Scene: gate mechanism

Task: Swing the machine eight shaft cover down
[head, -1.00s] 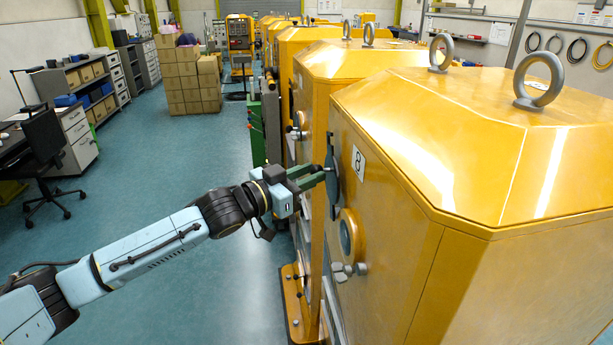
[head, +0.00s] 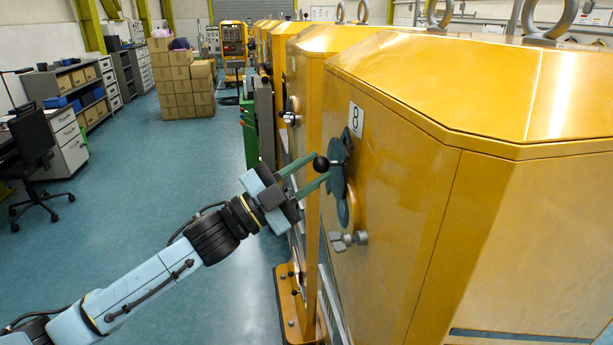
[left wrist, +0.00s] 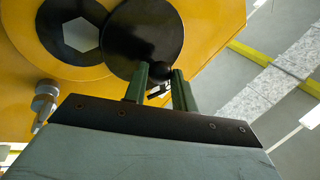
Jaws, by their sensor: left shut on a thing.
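Machine eight (head: 390,190) is the near yellow housing, with a number 8 plate (head: 356,119). Its dark round shaft cover (head: 338,181) is on the side face, and it also shows in the left wrist view (left wrist: 135,30). My left gripper (head: 323,172) is shut on the cover's black ball knob (head: 320,164); the knob sits between the fingers in the left wrist view (left wrist: 157,74). There the cover overlaps one edge of the dark shaft opening (left wrist: 55,38), and the pale hexagonal shaft end (left wrist: 81,34) is uncovered. My right gripper is not in view.
A grey clamp-like fitting (head: 348,240) sticks out below the cover. More yellow machines stand in a row behind. Stacked cartons (head: 182,85) and an office chair (head: 35,160) stand far to the left. The blue floor left of the machine is clear.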

